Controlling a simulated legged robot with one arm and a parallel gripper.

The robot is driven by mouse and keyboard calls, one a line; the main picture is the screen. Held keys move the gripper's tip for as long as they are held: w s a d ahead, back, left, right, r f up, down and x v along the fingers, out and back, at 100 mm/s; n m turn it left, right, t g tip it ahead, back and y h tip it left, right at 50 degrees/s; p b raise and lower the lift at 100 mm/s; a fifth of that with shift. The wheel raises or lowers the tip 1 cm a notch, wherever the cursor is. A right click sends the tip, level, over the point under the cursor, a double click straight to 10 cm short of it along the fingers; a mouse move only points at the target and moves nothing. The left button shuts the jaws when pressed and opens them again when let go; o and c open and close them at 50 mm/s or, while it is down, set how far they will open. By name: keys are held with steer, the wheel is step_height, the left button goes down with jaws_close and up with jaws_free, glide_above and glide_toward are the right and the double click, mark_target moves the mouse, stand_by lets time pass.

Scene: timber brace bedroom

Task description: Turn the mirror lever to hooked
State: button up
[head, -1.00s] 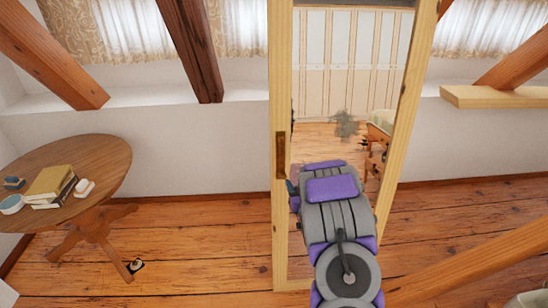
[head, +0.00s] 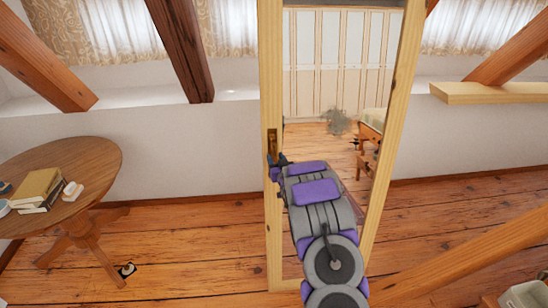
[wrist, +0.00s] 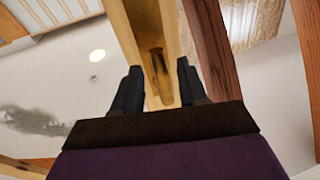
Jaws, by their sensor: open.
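The tall mirror (head: 325,85) stands in a pale wooden frame (head: 267,85). A small brass-brown lever (head: 272,140) sits on the frame's left upright, and a brass-brown piece that looks like it shows in the wrist view (wrist: 160,70). My gripper (head: 279,160) is just below the lever in the head view. In the wrist view my gripper (wrist: 159,68) has its two dark fingers apart, with the upright and the brass piece between and beyond them. I cannot tell whether the fingers touch anything. My arm hides the lower part of the mirror.
A round wooden table (head: 95,160) with books (head: 38,190) stands at the left. A sloping timber beam (head: 460,262) crosses the lower right, and a pale wooden ledge (head: 490,93) juts out at upper right. The floor between table and mirror is mostly clear.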

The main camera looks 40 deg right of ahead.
steer(key=shift+x, duration=1.45)
jaws_close()
